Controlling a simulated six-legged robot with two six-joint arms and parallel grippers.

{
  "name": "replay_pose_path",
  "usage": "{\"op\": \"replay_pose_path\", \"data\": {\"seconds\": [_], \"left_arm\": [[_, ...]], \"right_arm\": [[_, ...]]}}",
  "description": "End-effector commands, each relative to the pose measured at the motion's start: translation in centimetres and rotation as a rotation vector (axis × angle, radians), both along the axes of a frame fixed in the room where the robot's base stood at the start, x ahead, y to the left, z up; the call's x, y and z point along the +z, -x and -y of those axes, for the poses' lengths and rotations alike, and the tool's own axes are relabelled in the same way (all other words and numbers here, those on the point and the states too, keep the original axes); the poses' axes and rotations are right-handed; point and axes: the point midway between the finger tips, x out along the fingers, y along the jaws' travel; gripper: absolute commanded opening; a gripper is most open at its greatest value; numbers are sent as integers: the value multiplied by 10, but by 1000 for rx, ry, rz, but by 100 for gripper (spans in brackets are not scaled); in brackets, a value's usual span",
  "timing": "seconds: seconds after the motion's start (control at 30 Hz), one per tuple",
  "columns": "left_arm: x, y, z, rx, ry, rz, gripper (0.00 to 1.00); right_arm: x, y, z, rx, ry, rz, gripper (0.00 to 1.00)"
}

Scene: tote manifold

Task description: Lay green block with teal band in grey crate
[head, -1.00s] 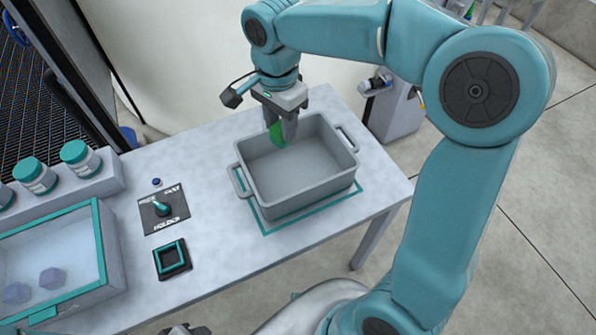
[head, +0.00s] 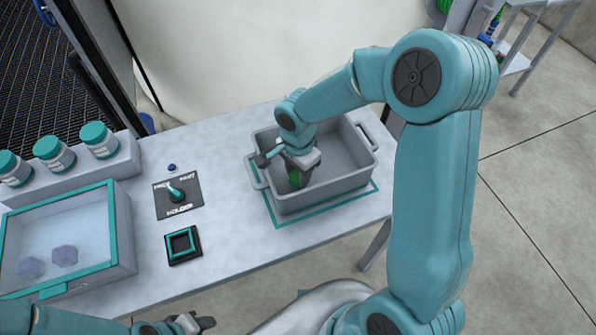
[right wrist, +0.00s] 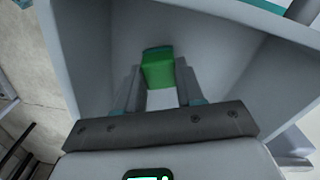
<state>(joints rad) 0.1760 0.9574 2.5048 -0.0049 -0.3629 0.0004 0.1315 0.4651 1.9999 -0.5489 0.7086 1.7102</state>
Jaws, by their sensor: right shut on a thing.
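The green block (head: 294,178) is between the fingers of my right gripper (head: 297,172), down inside the grey crate (head: 335,192). In the right wrist view the green block (right wrist: 158,70) shows a teal band at its far end, and the two fingers close on its sides. The crate's grey wall (right wrist: 225,50) surrounds it there. Whether the block touches the crate floor I cannot tell. My left gripper (head: 198,322) is at the bottom edge of the head view, away from the crate; its jaws are too small to judge.
The crate stands inside a teal outline on the table (head: 230,225). To its left are a black panel with a lever (head: 177,195), a black square with a teal frame (head: 183,244), a clear-topped box (head: 90,225) with purple pieces, and lidded jars (head: 99,140).

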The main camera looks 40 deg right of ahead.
Motion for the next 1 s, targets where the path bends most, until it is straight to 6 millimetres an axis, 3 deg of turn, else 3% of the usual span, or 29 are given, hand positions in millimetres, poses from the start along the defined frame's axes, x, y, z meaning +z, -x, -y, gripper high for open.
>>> {"op": "replay_pose_path", "data": {"seconds": [0.47, 0.5, 0.53, 0.83, 1.0], "left_arm": [[-6, 0, 0, 0, 0, 0, 42], [-4, 0, 0, 0, 0, 0, 42], [-4, 0, 0, 0, 0, 0, 42], [-3, 0, 0, 0, 0, 0, 42], [1, 0, 0, 0, 0, 0, 42]], "right_arm": [[-10, 0, 0, 1, 0, 1, 8], [-8, 0, 0, 1, 0, 1, 50], [-8, 0, 0, 1, 0, 0, 60], [-7, 0, 0, 1, 0, 1, 63], [9, -2, 0, -1, 2, 6, 63]]}}
